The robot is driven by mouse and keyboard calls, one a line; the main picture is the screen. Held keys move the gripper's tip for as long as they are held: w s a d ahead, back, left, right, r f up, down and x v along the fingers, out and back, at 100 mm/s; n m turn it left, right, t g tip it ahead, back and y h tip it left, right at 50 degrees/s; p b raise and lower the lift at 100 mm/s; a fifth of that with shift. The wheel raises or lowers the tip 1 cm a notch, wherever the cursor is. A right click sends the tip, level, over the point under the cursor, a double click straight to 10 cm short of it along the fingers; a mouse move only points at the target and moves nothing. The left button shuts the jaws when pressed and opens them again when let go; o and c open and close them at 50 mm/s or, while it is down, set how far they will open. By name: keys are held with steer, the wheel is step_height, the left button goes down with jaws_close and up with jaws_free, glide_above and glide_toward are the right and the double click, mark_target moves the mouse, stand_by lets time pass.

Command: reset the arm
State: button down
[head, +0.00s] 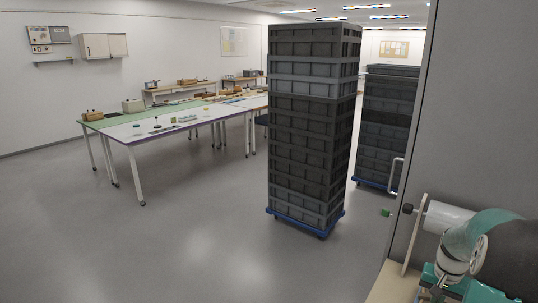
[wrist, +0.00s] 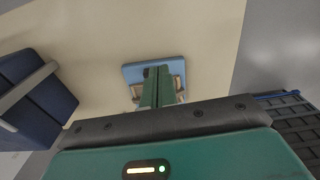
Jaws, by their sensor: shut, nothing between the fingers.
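My gripper (wrist: 158,74) shows in the wrist view as a pair of green fingers beyond a black band and teal housing. Its fingers are shut together with nothing visible between them. Below the fingers in depth is a light blue square piece (wrist: 133,72) with tan parts on it, on a beige surface (wrist: 95,45). The fingers cover its middle, and I cannot tell whether they touch it. In the head view, teal and white parts of my arm stand at the lower right; the fingertips are not clear there.
A tall stack of dark crates (head: 310,130) stands on a blue dolly, with a second stack (head: 388,130) behind. A grey panel (head: 480,110) rises at right. Long work tables (head: 150,130) stand at left, with open floor (head: 150,240) in front. A dark blue box-like object (wrist: 35,100) is at wrist-view left.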

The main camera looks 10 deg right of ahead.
steer(key=a+r+n+t+h, duration=0.1)
steer(key=a+r+n, duration=0.1)
steer(key=a+r, duration=0.7)
steer(key=a+r+n+t, duration=0.15)
steer(key=a+r, duration=0.35)
steer(key=a, duration=0.8)
steer(key=s+a+r+n+t, duration=0.1)
steer(key=s+a+r+n, duration=0.1)
steer(key=s+a, duration=0.3)
steer(key=s+a+r+n+t+y, duration=0.1)
steer(key=s+a+n, duration=0.3)
steer(key=a, duration=0.7)
steer(key=shift+s+a+r+t, duration=0.45)
steer(key=shift+s+r, duration=0.1)
steer(key=shift+s, duration=0.5)
